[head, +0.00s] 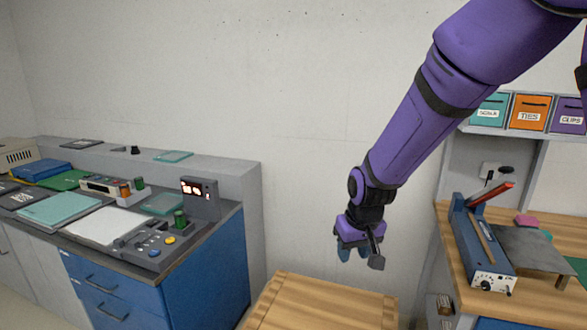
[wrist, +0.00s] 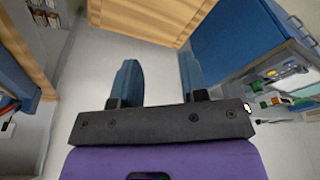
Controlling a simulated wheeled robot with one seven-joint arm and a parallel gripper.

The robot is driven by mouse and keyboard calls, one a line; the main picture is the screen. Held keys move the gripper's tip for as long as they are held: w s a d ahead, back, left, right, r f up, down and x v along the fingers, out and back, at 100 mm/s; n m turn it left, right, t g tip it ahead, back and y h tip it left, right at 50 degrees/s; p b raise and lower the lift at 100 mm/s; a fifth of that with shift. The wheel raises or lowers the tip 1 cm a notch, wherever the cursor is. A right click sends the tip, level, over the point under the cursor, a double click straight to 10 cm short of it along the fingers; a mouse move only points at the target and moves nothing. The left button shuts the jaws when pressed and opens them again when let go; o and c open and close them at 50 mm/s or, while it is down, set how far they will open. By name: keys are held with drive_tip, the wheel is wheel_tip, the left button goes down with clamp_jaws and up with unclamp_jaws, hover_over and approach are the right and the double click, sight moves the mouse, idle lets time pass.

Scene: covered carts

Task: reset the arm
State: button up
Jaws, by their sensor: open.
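My purple arm reaches down from the upper right in the head view. My gripper (head: 357,256) hangs at its end, above the far side of a wooden-topped cart (head: 325,305). In the wrist view my gripper (wrist: 160,80) shows two blue-grey fingers set well apart. Nothing is between them, only the pale floor (wrist: 155,60) beyond. The gripper is open and empty, and I see it touching nothing.
A blue cabinet (head: 208,270) with a cluttered counter stands at the left. A wooden bench (head: 535,290) with a blue sealer-like device (head: 480,245) stands at the right. Labelled bins (head: 529,111) sit on a shelf above. The pale wall is behind.

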drive_tip(key=s+d+r+m+t, duration=0.1)
drive_tip(key=s+d+r, duration=0.4)
drive_tip(key=r, duration=0.2)
drive_tip(key=s+d+r, duration=0.5)
drive_tip(key=r, duration=0.3)
drive_tip(key=s+d+r+m+t, duration=0.1)
drive_tip(key=s+d+r, duration=0.1)
drive_tip(key=s, duration=0.5)
drive_tip(key=s+d+r+m+t, duration=0.1)
drive_tip(key=s+d+r, duration=0.2)
drive_tip(key=s+d, duration=0.2)
drive_tip(key=s, duration=0.3)
drive_tip(key=shift+r+h, duration=0.25)
drive_tip(key=shift+h, duration=0.15)
